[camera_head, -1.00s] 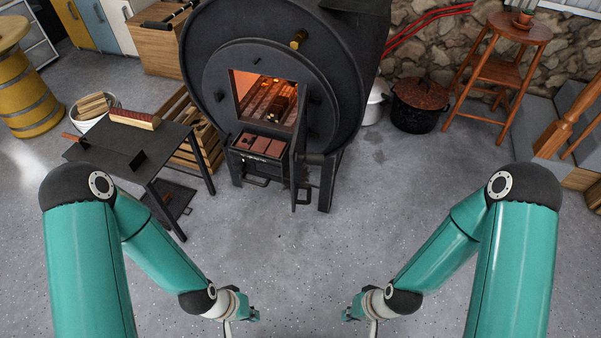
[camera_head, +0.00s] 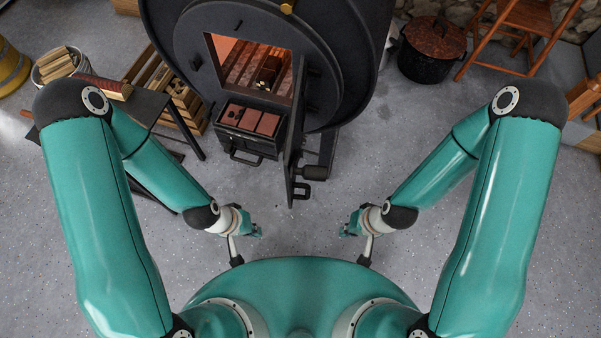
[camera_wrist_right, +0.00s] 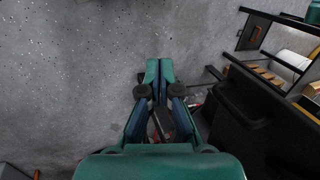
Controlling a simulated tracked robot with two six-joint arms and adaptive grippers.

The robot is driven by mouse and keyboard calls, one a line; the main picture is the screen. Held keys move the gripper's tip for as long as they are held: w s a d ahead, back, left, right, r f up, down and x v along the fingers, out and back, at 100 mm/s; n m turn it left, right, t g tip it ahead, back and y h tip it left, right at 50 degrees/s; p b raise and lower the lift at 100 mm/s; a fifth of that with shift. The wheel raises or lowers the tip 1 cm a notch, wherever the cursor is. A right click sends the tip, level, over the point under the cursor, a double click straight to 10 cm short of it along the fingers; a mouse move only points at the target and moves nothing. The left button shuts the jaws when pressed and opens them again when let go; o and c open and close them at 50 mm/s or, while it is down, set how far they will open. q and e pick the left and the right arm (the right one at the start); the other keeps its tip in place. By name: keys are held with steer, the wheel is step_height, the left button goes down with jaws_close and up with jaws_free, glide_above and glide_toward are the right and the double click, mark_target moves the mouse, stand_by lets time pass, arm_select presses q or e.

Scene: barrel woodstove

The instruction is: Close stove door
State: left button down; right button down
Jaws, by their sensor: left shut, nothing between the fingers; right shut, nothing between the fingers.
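The stove door (camera_head: 294,135) is a dark panel that stands open. It is seen nearly edge-on at the right side of the stove's (camera_head: 340,60) lit firebox opening, with a latch handle (camera_head: 302,187) low on it. My left gripper (camera_head: 256,232) is shut and empty, in front of the stove and left of the door. My right gripper (camera_head: 345,230) is shut and empty, in front of the stove and right of the door. Both are apart from the door. The right wrist view shows the right gripper's closed fingertips (camera_wrist_right: 160,66) over bare floor.
Below the opening, a drawer or ledge (camera_head: 248,122) holds reddish bricks, with a handle (camera_head: 245,157) under it. A dark side table (camera_head: 150,106) and wooden crate (camera_head: 185,97) stand left. A lidded pot (camera_head: 432,60) and wooden stool (camera_head: 520,30) stand right. Open floor lies before the stove.

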steer(key=m+y+b, duration=0.5)
steer(key=m+b, duration=0.5)
steer(key=m, duration=0.7)
glide_toward(301, 185)
steer(key=a+f+b, duration=0.1)
steer(key=s+a+f+b, duration=0.1)
steer(key=a, duration=0.1)
steer(key=a+f+b, duration=0.1)
steer(key=a, duration=0.1)
steer(key=shift+s+a+f, duration=0.15)
steer(key=shift+s, duration=0.05)
steer(key=shift+w+a, duration=0.1)
steer(key=shift+a, duration=0.65)
steer(key=shift+a, duration=0.1)
